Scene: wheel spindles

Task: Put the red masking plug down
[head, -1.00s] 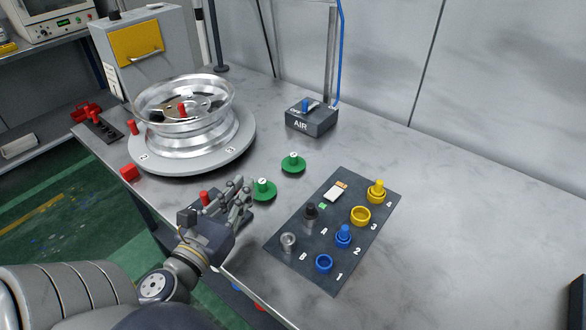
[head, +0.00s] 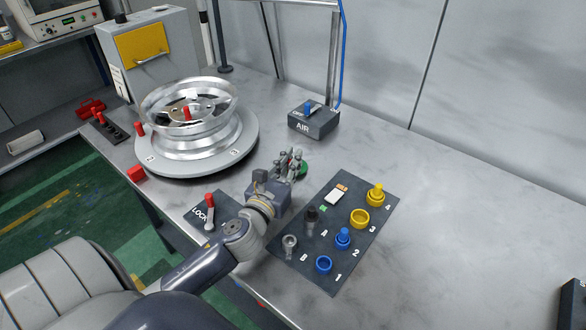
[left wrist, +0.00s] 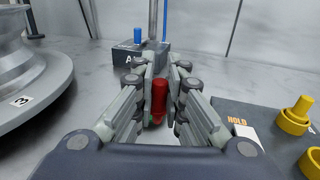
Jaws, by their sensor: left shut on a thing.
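The red masking plug (left wrist: 158,100) is upright between the fingers of my left gripper (left wrist: 158,82) in the left wrist view. My left gripper (head: 290,158) is shut on it. In the head view the gripper is over the middle of the bench, and its fingers hide the plug there. A green round stand (head: 302,168) shows partly behind the fingers, and a bit of green shows below the plug in the wrist view. I cannot tell whether the plug touches it. My right gripper is not in view.
A wheel (head: 190,115) sits on a grey turntable (head: 245,150) to the left. A dark mat (head: 300,262) with blue and yellow parts lies to the right. The AIR box (head: 314,122) is behind.

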